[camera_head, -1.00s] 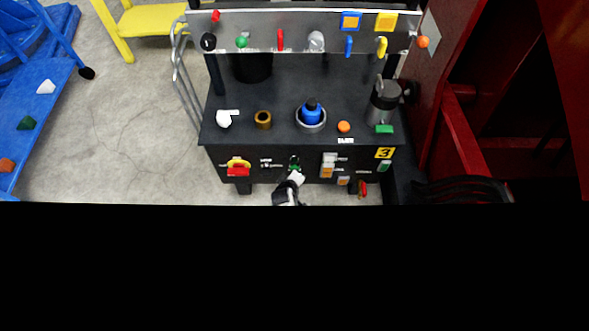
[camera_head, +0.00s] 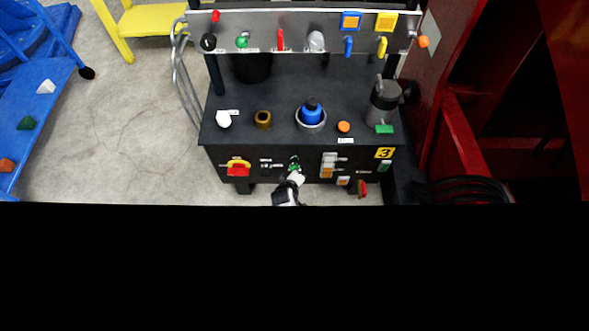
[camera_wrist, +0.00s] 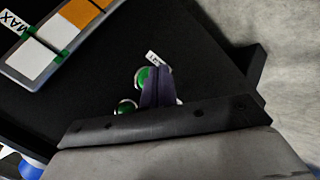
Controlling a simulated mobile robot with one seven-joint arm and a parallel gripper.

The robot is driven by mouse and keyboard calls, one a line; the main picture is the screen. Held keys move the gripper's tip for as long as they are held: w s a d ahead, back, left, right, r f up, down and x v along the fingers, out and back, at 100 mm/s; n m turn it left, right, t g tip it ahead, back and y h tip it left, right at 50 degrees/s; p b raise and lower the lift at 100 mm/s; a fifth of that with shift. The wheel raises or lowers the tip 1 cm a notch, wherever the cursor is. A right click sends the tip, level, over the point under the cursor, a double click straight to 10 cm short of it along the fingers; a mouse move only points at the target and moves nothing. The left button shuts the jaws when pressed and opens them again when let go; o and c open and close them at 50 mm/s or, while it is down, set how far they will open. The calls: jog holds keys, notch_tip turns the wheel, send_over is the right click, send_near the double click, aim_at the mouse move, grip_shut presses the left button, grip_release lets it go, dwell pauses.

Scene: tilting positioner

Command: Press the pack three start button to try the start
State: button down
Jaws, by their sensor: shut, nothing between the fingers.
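The pack is a black cart whose front panel (camera_head: 213,162) carries a yellow label with a 3 (camera_head: 384,153). A small green button (camera_head: 294,167) sits mid-panel, partly hidden by my gripper (camera_head: 296,178). In the wrist view two green round buttons with pale rims show, one near the fingertips (camera_wrist: 142,76) and one lower left (camera_wrist: 126,106). My gripper (camera_wrist: 157,72) is shut and empty. Its dark fingers overlap the right side of the first button; I cannot tell whether they touch it.
A red knob on yellow (camera_head: 238,169) is left on the panel. White and orange switches (camera_head: 328,165) are to the right, with a green switch (camera_head: 384,166) farther right. A blue-topped cup (camera_head: 311,114) stands on the shelf above. Red machinery (camera_head: 462,150) borders the right side.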

jog(key=shift+w, duration=0.1)
dwell(0.3)
jog(key=shift+w, duration=0.35)
jog(key=shift+w+b, duration=0.45)
dwell(0.8)
jog(key=shift+s, duration=0.1)
jog(key=shift+s+p, duration=0.55)
jog(key=shift+s, duration=0.2)
jog(key=shift+s, duration=0.1)
jog(key=s+p, duration=0.2)
jog(key=s, duration=0.3)
